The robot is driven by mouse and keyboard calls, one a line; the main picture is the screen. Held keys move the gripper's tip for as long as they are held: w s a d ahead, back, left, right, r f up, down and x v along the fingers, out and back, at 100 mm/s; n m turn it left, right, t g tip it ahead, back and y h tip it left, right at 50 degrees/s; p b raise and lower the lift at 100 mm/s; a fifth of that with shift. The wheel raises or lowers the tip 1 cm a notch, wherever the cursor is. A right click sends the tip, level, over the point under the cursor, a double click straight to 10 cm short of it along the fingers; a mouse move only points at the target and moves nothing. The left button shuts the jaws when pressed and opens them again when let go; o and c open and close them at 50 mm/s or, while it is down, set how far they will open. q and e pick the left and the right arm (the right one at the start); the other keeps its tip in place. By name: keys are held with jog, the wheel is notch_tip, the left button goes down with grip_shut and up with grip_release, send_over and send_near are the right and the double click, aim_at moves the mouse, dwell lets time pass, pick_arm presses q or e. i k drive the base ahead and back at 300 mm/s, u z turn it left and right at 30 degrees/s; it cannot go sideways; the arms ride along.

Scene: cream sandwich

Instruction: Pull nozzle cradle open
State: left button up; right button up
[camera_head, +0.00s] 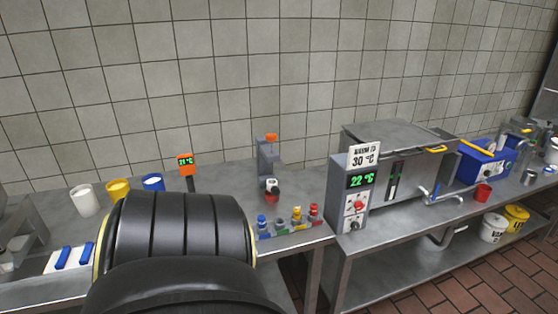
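A grey upright stand (265,163) with an orange knob (271,137) on top stands on the left counter near the wall. A small white-and-black part (272,184) sits low on its front, with something red beneath. In front of it, a low rack (290,230) holds small pieces with blue, yellow and red tops. I cannot tell which of these is the nozzle cradle, or whether it is open or shut. Neither of my grippers is in view. A dark ribbed link of my own arm fills the lower left and hides part of the counter.
White (84,199), yellow (118,190) and blue (153,182) cups and an orange display (186,164) stand at left. A control box reading 22 °C (357,190) and a steel tank (400,170) stand on the right counter. A gap separates the counters.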

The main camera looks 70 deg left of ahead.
aim_at(273, 186)
jog(key=z, duration=0.8)
jog(key=i, duration=0.35)
jog(key=u, duration=3.3)
